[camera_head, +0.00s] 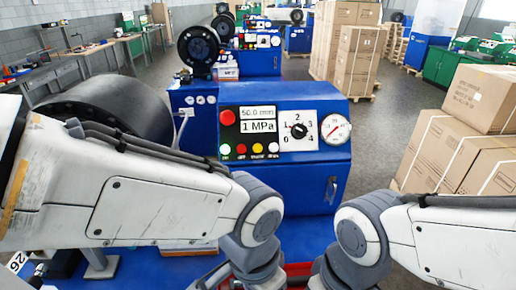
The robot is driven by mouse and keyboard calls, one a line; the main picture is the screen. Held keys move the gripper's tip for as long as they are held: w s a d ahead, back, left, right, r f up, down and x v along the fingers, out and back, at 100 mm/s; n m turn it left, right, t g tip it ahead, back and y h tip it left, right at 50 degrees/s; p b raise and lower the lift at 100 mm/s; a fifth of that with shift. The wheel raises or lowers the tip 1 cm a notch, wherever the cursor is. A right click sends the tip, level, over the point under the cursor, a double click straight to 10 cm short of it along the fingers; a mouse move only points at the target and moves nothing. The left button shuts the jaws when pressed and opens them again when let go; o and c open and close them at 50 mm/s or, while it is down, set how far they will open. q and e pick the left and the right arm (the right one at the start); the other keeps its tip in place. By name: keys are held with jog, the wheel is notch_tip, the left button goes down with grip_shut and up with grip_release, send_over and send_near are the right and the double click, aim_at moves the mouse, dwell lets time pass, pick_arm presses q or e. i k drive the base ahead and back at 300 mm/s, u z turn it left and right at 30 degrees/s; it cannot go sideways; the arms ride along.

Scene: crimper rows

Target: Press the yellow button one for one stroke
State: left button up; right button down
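The blue crimper control box (290,92) stands in the middle of the camera_head view. Its sloped face carries a row of small buttons. The yellow button (257,148) is third from the left, between a red button (241,149) and a white button (273,148). A green button (226,149) is at the left end. My two arms come in from left and right and bend down below the panel, apart from the yellow button. Both grippers are out of the picture.
A larger red button (228,117), a dial knob (298,131) and a gauge (335,129) share the panel. A black crimper drum (110,105) stands at the left. Cardboard boxes (470,150) are stacked at the right. The space just before the panel face looks clear.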

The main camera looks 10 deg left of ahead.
aim_at(257, 147)
jog(key=k, duration=0.5)
jog(key=u, duration=2.15)
jog(key=i, duration=0.55)
jog(key=z, duration=2.2)
